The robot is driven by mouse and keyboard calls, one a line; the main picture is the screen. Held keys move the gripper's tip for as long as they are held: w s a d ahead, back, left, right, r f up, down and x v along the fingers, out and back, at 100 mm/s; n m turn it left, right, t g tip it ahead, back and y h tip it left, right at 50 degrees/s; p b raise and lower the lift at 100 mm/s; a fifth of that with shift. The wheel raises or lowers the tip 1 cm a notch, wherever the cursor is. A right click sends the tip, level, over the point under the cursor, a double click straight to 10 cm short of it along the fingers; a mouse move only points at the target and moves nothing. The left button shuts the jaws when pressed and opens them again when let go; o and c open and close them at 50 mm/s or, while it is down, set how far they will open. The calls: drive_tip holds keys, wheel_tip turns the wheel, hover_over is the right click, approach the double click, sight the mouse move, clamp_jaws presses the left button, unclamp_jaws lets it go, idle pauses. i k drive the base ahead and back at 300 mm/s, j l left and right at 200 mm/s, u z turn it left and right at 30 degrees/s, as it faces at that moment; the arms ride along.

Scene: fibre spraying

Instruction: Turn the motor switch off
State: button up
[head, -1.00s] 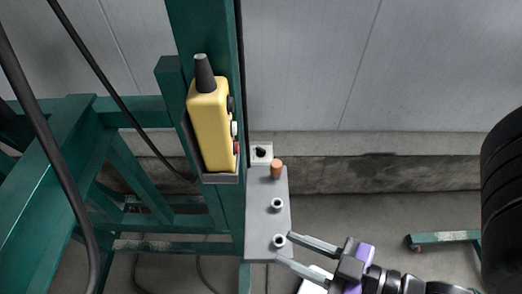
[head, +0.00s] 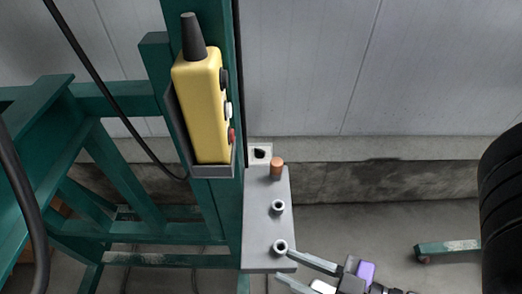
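A yellow control box (head: 203,110) with a black cable boot on top sits upright in a grey holder on the green post. Its right side carries a black button (head: 224,80), a white button (head: 228,110) and a red button (head: 232,136). A small white plate with a black knob (head: 260,154) is right of the post, lower down; which of these is the motor switch I cannot tell for sure. My gripper (head: 284,265) is at the bottom, below and right of the box. Its two fingers are apart with nothing seen held between them.
A grey shelf plate (head: 262,225) juts from the post, with an orange-brown peg (head: 277,166) and two pale metal pegs (head: 279,207). My fingertips are close to its near corner. Green frame beams (head: 110,98) and cables fill the left. A black tyre-like object (head: 503,205) stands right.

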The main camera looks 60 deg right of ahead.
sight(259, 152)
drive_tip(key=j, duration=0.3)
drive_tip(key=k+j+u, duration=0.1)
drive_tip(key=j, duration=0.25)
drive_tip(key=k+j+z, duration=0.3)
drive_tip(key=z, duration=0.4)
drive_tip(key=k+l+z, duration=0.15)
drive_tip(key=z, duration=0.6)
drive_tip(key=k+l, duration=0.05)
